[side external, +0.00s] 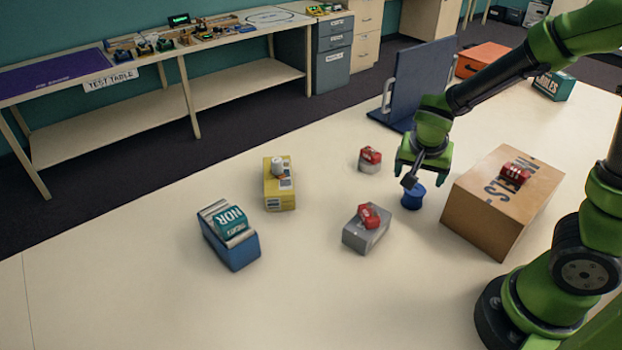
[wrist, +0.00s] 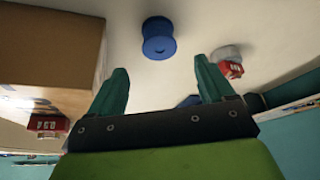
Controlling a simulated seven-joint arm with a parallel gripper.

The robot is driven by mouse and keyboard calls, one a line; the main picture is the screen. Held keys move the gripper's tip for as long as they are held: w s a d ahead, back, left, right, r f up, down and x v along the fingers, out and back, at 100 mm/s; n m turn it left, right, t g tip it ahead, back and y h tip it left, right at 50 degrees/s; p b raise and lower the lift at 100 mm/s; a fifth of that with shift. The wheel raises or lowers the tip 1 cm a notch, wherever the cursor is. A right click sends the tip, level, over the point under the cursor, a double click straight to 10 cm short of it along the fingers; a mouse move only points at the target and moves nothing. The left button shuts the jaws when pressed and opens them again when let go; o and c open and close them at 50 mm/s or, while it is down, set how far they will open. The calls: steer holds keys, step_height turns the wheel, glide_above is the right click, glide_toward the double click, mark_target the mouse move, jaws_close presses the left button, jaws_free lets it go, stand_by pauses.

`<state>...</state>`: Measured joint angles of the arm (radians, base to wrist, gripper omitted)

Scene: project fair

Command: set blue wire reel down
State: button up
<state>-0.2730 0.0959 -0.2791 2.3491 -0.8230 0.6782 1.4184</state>
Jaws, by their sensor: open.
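The blue wire reel (side external: 412,198) stands on the pale table, left of a cardboard box, in the side view. My gripper (side external: 423,174) is just above it with its fingers pointing down. In the wrist view the reel (wrist: 158,42) lies ahead of the fingertips, between their lines and apart from both. My gripper (wrist: 160,68) is open and empty there. In the side view a dark part of my wrist hides a little of the reel's top.
The cardboard box (side external: 482,215) with a red block on top stands close on the right. A grey box (side external: 358,238) and a round tin (side external: 368,167), both carrying red items, stand to the left. A dark blue panel (side external: 415,75) rises behind. The table's front is clear.

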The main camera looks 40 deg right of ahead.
steer(key=s+a+r+n+t+y, duration=0.2)
steer(key=s+a+r+n+y, duration=0.1)
steer(key=r, duration=0.4)
steer(key=s+a+r+n+t+y, duration=0.2)
steer(key=s+a+r+n+y, duration=0.1)
steer(key=s+a+r+n, duration=0.2)
step_height(320, 180, up, 3)
steer(key=shift+a+r+t, duration=0.2)
steer(key=shift+a+t, duration=0.2)
steer(key=shift+a, duration=0.8)
